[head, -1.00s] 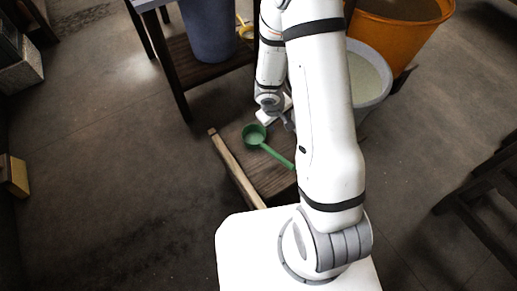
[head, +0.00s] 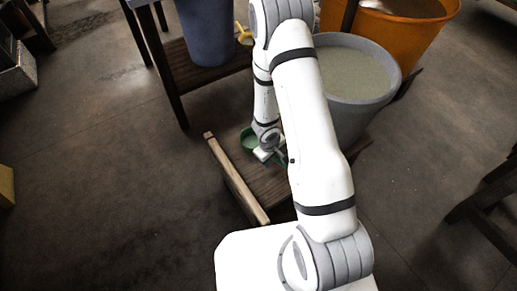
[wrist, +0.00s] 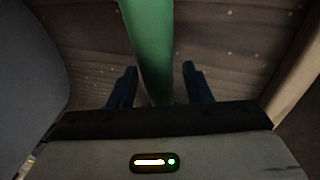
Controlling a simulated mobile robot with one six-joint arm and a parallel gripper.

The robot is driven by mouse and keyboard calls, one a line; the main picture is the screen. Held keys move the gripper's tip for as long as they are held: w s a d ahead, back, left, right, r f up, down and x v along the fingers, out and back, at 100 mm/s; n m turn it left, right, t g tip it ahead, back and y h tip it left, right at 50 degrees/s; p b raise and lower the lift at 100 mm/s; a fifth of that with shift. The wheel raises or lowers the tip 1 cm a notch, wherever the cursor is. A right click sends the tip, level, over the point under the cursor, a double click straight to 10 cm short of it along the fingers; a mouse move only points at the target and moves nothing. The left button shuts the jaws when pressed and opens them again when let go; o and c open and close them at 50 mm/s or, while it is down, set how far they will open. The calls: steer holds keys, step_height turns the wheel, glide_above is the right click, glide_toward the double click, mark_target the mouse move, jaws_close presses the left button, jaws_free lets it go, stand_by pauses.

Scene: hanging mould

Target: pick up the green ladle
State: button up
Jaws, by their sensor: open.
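The green ladle (head: 249,140) lies on a low wooden stand (head: 262,188); my wrist hides most of its handle in the head view. In the wrist view the green handle (wrist: 152,45) runs from the top edge down between my fingers. My gripper (wrist: 160,72) is open, with one dark finger on each side of the handle and gaps to both. I cannot tell how far the fingertips are above the wood.
A grey bucket of pale liquid (head: 357,85) stands close to the right of my wrist. A raised wooden rail (head: 236,178) edges the stand at left. A blue bucket (head: 206,30) and an orange tub (head: 418,38) stand behind.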

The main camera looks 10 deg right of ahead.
steer(key=shift+f, duration=0.1)
steer(key=shift+c, duration=0.2)
jaws_close()
stand_by(0.4)
